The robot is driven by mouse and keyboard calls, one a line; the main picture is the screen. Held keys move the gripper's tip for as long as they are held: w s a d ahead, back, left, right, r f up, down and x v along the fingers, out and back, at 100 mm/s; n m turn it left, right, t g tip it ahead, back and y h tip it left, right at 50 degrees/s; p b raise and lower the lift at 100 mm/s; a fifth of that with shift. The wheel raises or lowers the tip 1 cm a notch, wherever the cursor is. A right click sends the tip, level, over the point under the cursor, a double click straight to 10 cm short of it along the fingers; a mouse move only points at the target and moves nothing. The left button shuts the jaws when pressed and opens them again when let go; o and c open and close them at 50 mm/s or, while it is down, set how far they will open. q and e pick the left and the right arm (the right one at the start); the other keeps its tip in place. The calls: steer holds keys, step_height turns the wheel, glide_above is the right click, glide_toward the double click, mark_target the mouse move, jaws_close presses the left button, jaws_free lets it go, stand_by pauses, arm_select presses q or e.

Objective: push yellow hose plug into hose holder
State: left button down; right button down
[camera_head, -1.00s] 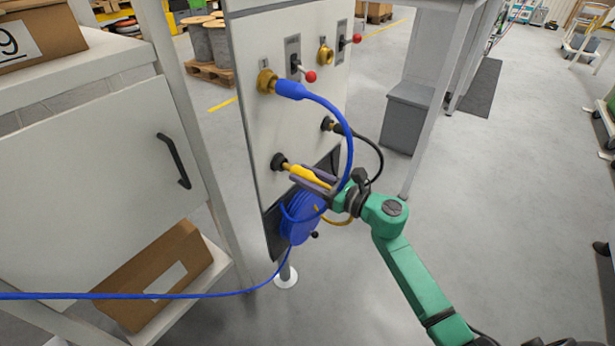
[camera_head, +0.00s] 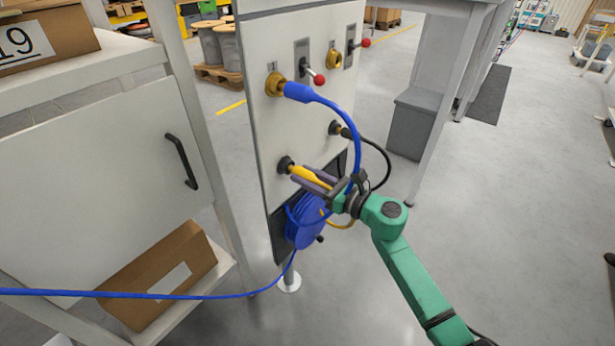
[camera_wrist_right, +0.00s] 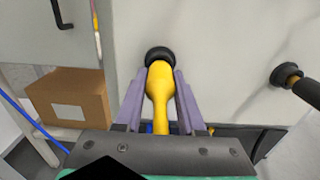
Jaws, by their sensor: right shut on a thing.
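The yellow hose plug (camera_head: 308,173) is between the fingers of my right gripper (camera_head: 316,179), which is shut on it. In the right wrist view the yellow plug (camera_wrist_right: 160,88) lies between the two purple-grey fingers of the gripper (camera_wrist_right: 160,92), its front end at the black round hose holder (camera_wrist_right: 159,55). In the head view the holder (camera_head: 285,164) sits low on the left of the white panel (camera_head: 290,130), and the plug's tip meets it. How deep the tip sits is hidden. My left gripper is not in view.
A blue hose plug (camera_head: 297,92) sits in the brass upper left fitting. A black plug (camera_head: 345,131) sits in a holder to the right. A blue hose reel (camera_head: 305,228) hangs below. A white cabinet (camera_head: 100,180) stands at left; open floor lies to the right.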

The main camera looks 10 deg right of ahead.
steer(key=shift+c, duration=2.1)
jaws_free()
